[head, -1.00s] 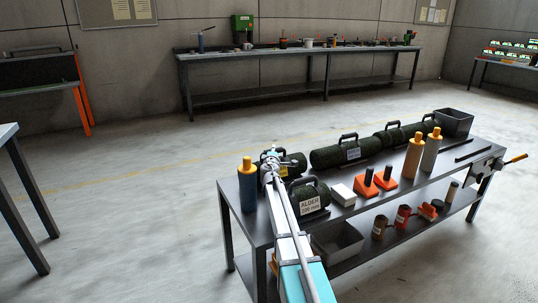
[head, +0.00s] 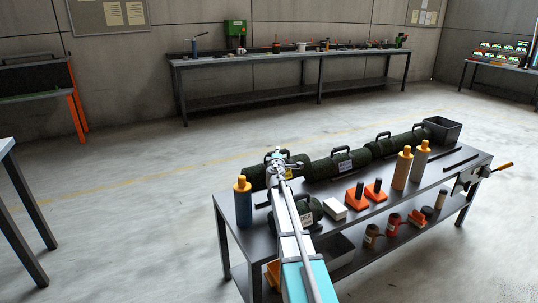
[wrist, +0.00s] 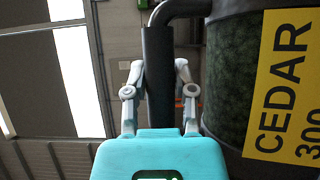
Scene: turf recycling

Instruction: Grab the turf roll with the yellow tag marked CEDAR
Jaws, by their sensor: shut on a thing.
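My gripper (wrist: 159,68) is shut on the roll's dark handle (wrist: 158,42), with a finger on each side. In the head view, my gripper (head: 276,156) is at the roll (head: 254,178) near the left end of the workbench, and my arm hides part of the roll. A bit of its yellow tag (head: 289,173) shows. I cannot tell whether the roll touches the bench.
A turf roll with a white tag (head: 342,165) lies close to the right, with more rolls behind it. A smaller roll (head: 310,211) sits in front, partly behind my arm. A blue bottle (head: 243,204) stands left. Orange blocks (head: 355,196) and tan bottles (head: 402,170) stand right.

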